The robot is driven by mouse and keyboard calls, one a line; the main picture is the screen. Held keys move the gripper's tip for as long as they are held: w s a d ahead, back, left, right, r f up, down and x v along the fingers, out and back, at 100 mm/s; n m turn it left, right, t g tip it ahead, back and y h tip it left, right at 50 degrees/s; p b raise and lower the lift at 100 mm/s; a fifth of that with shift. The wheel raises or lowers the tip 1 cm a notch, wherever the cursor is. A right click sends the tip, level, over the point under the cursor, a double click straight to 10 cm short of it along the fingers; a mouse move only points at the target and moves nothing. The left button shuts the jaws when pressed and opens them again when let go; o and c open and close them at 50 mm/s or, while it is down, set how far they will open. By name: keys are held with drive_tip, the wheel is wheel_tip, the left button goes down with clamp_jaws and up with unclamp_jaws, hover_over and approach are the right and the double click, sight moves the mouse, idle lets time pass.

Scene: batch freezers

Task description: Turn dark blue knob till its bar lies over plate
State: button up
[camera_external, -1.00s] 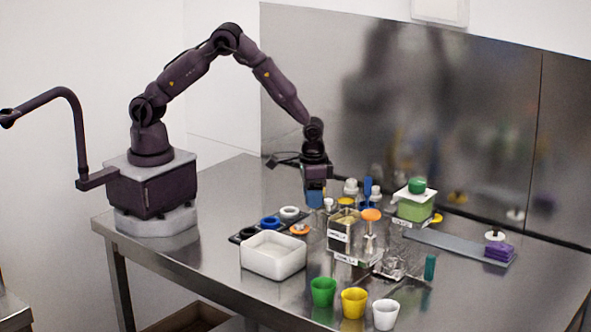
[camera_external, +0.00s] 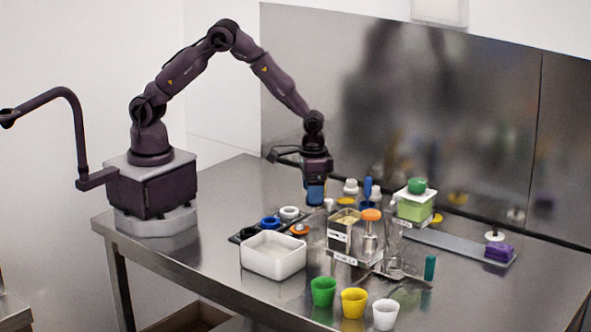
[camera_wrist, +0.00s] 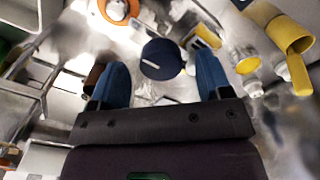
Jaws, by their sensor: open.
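The dark blue knob (camera_wrist: 161,58) is round and sits in the upper middle of the wrist view. A short white mark shows on its left lower edge. My gripper (camera_wrist: 160,66) is open, with one blue finger on each side of the knob and a gap on both sides. A small yellow and white piece (camera_wrist: 207,37) shows just right of the knob; I cannot tell whether it is the plate. In the external view my gripper (camera_external: 316,200) points down behind the clear-sided container, and the knob cannot be made out there.
The labelled container (camera_external: 342,232) and an orange-topped dispenser (camera_external: 370,232) stand in front of my gripper. A white tub (camera_external: 273,256) is to the left front. Green, yellow (camera_external: 354,303) and white cups line the front. A yellow cylinder (camera_wrist: 290,35) is right in the wrist view.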

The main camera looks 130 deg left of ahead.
wheel_tip(320, 180, up, 11)
drive_tip(key=shift+r, duration=0.15)
idle(0.5)
drive_tip(key=s+d+r+m+t, duration=0.2)
drive_tip(key=s+d+r+m, duration=0.2)
drive_tip(key=s+d, duration=0.5)
drive_tip(key=s+d+r+m+t, duration=0.3)
drive_tip(key=s+d+r+m, duration=0.2)
drive_tip(key=s+d+r, duration=0.3)
drive_tip(key=shift+s+d+r+t, duration=0.35)
drive_tip(key=shift+s+d, duration=0.4)
drive_tip(key=shift+s, duration=0.5)
